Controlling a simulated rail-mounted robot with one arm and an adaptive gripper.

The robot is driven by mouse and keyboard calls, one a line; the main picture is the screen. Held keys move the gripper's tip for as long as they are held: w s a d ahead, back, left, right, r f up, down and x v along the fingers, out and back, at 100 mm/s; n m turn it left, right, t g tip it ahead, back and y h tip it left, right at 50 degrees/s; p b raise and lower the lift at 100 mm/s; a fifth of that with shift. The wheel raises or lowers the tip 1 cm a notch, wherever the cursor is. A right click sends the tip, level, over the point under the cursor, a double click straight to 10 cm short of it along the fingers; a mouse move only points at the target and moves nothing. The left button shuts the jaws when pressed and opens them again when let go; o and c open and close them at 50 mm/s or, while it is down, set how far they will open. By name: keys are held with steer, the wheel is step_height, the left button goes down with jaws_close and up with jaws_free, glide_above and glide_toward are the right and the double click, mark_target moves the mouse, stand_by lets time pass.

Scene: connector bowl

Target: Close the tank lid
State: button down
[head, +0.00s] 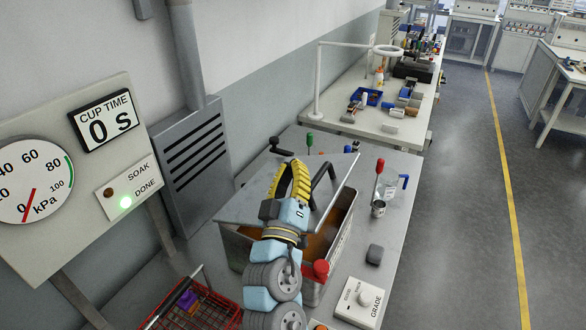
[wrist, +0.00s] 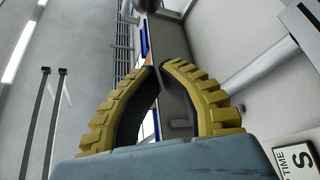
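The tank (head: 235,247) is an open-topped metal box on the bench, with brown inside. Its flat grey lid (head: 243,204) is raised and tilted over it, so the tank stands open. A black handle (head: 322,182) is on the lid. My gripper (head: 296,164) has yellow fingers and is over the lid, left of the handle. It covers part of the lid, and I cannot tell if it touches it. In the wrist view the fingertips of my gripper (wrist: 157,65) nearly meet, with a thin grey strip behind the narrow gap. I see nothing clearly held.
A red knob (head: 320,269) is at the tank's front. A red wire basket (head: 196,305) is at the front left.

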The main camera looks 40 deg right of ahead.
steer(key=v, duration=1.2)
stand_by(0.3)
steer(key=shift+w, duration=0.1)
